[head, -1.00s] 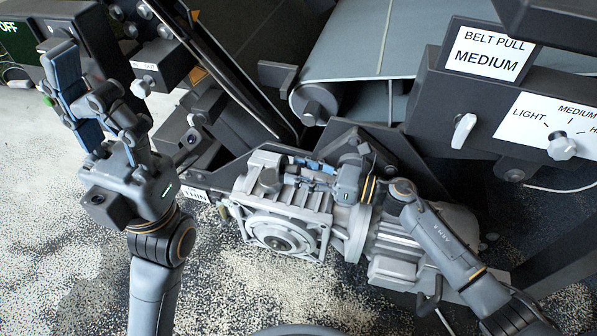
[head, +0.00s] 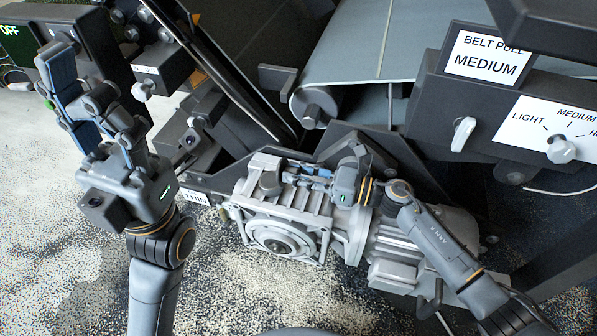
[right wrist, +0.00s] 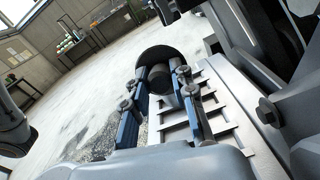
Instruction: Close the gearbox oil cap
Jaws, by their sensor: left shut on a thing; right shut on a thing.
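The grey gearbox (head: 285,225) sits low in the middle of the head view, with a round flange on its front. The oil cap (head: 268,183) is a small grey rounded piece at its top left. My right gripper (head: 290,177) reaches in from the right along the gearbox top and is shut on the cap. In the right wrist view the blue-padded fingers (right wrist: 157,105) flank a dark round piece, the cap (right wrist: 158,76). I cannot tell how far the cap is seated. My left gripper (head: 68,98) is raised at the left; what it holds cannot be made out.
The conveyor belt and roller (head: 314,106) stand behind the gearbox. A control panel with a knob (head: 561,150) is at the right. A box with a white knob (head: 143,90) stands near my left gripper. Speckled floor lies clear in front.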

